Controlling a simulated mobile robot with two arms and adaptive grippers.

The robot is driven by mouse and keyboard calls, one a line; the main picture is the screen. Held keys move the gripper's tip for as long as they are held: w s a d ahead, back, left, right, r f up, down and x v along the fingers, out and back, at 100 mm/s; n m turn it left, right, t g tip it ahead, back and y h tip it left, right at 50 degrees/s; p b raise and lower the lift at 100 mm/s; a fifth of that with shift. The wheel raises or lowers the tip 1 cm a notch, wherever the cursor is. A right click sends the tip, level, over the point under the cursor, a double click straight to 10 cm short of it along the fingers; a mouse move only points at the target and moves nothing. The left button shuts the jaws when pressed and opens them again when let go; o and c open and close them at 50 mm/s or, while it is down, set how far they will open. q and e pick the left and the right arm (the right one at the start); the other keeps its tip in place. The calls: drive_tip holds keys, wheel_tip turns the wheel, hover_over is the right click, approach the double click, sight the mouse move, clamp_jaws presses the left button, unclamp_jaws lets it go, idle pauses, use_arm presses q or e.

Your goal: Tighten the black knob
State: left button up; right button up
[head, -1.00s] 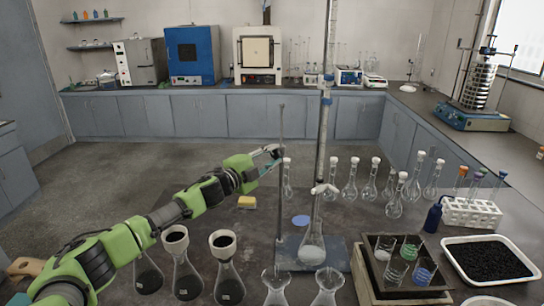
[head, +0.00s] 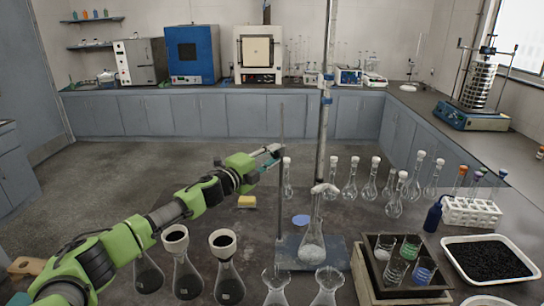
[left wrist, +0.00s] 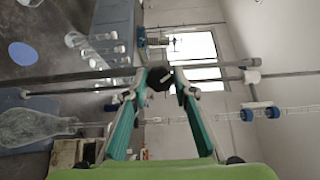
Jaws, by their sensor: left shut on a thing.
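In the left wrist view, a small black knob (left wrist: 158,79) sits between the fingertips of my left gripper (left wrist: 158,84), which is shut on it. The teal fingers reach it from both sides. In the head view, my left gripper (head: 270,157) is beside the thin upright rod (head: 281,165) of a stand, and the knob is too hidden and small to make out there. The rod rises from a blue-grey base plate (head: 333,250). My right gripper is not in view.
A flask (head: 312,246) with white contents stands at the base plate. Several stoppered flasks (head: 350,186) stand behind to the right. Flasks with dark contents (head: 228,285) stand near my left forearm. A yellow sponge (head: 247,202) lies on the table. A sieve shaker (head: 470,117) stands on the right counter.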

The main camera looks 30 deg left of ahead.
use_arm(q)
drive_tip(key=o, duration=1.1)
drive_tip(key=shift+s, duration=0.1)
drive_tip(key=shift+s+a, duration=0.35)
drive_tip(key=shift+s, duration=1.6)
drive_tip(key=shift+s+a, duration=0.4)
drive_tip(key=shift+s, duration=1.55)
drive_tip(key=shift+s+a, duration=0.35)
drive_tip(key=shift+s, duration=1.6)
drive_tip(key=shift+f, duration=0.1)
